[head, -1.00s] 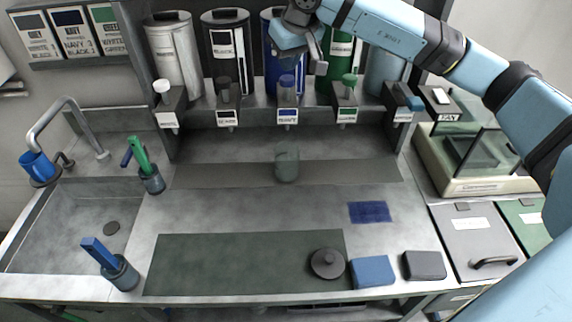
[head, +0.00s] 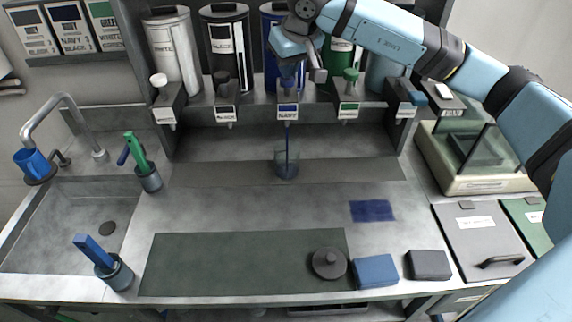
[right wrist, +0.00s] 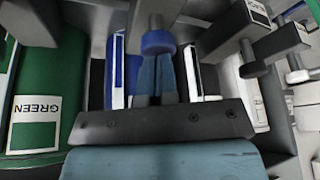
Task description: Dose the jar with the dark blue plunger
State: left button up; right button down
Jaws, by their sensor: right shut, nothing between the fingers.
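The clear jar (head: 287,166) stands upright on the grey strip under the middle dispenser, whose label (head: 288,111) reads NAVY. A thin dark blue stream (head: 287,137) runs from that dispenser down into the jar, and bluish colour shows inside. My right gripper (head: 289,78) is at the navy plunger from above, its fingertips hiding most of it. In the right wrist view the shut, empty fingers (right wrist: 156,72) meet the dark blue plunger knob (right wrist: 158,42). The dark blue canister (head: 270,62) stands behind. My left gripper is not in view.
White (head: 158,80), black (head: 221,78) and green (head: 350,75) plungers flank the navy one. A round dark lid (head: 329,263) sits on the dark mat (head: 230,275). A scale (head: 475,165) stands right. The bench around the jar is clear.

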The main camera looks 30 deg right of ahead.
jog(key=shift+f+b, duration=0.45)
jog(key=shift+f, duration=0.4)
jog(key=shift+r, duration=0.2)
jog(key=shift+r+p, duration=1.15)
jog(key=shift+r, duration=0.95)
jog(key=shift+f, duration=0.2)
